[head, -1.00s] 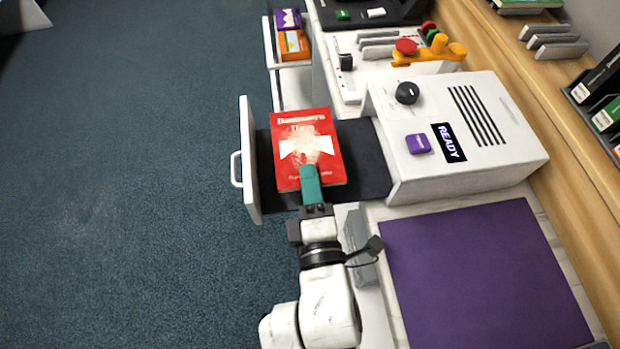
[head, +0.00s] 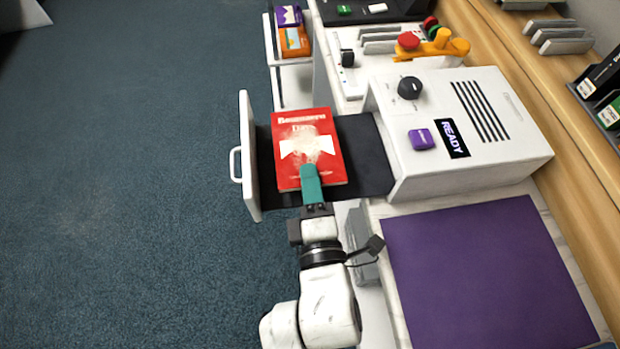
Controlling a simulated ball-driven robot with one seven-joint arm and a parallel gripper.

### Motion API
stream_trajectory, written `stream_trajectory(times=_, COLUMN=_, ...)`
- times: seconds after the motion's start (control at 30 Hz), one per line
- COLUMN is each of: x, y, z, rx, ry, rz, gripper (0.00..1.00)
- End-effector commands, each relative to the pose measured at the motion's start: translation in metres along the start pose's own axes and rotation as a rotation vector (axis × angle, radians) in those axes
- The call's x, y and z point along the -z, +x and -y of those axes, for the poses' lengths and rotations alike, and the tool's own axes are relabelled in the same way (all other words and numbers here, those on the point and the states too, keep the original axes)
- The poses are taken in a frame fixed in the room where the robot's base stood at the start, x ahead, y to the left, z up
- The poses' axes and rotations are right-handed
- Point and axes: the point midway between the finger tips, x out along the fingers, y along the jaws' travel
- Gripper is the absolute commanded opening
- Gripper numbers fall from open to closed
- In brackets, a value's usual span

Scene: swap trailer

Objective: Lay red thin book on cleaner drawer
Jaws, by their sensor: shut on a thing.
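The red thin book (head: 322,130) lies flat over the black bed of the open cleaner drawer (head: 367,150). Whether it rests fully on the bed or is held just above it, I cannot tell. My gripper (head: 311,180) has its green finger on the near edge of the book and is shut on it. The lower finger is hidden under the book. The drawer sticks out to the left of the white cleaner (head: 505,125), with its white front panel (head: 250,150) and handle (head: 235,165) at the left. The cleaner's display reads READY.
A purple mat (head: 485,270) lies on the counter at the near right. Grey upright plates (head: 360,245) stand right of my wrist. A side shelf (head: 290,61) at the back holds a purple and an orange book. Carpet floor is clear at left.

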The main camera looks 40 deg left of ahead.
Motion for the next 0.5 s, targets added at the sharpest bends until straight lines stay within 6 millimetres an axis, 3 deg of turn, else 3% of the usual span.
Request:
stream_trajectory(times=0.13, x=0.0, y=-0.0001, z=0.0031, rx=-0.001, ry=0.0, rz=0.0, gripper=0.0)
stream_trajectory(times=0.17, x=0.0, y=0.0, z=0.0024, rx=-0.001, ry=0.0, rz=0.0, gripper=0.19)
stream_trajectory(times=0.43, x=0.0, y=0.0, z=0.0023, rx=-0.001, ry=0.0, rz=0.0, gripper=0.45)
stream_trajectory(times=0.5, x=0.0, y=0.0, z=0.0024, rx=0.0, ry=0.0, rz=0.0, gripper=0.47)
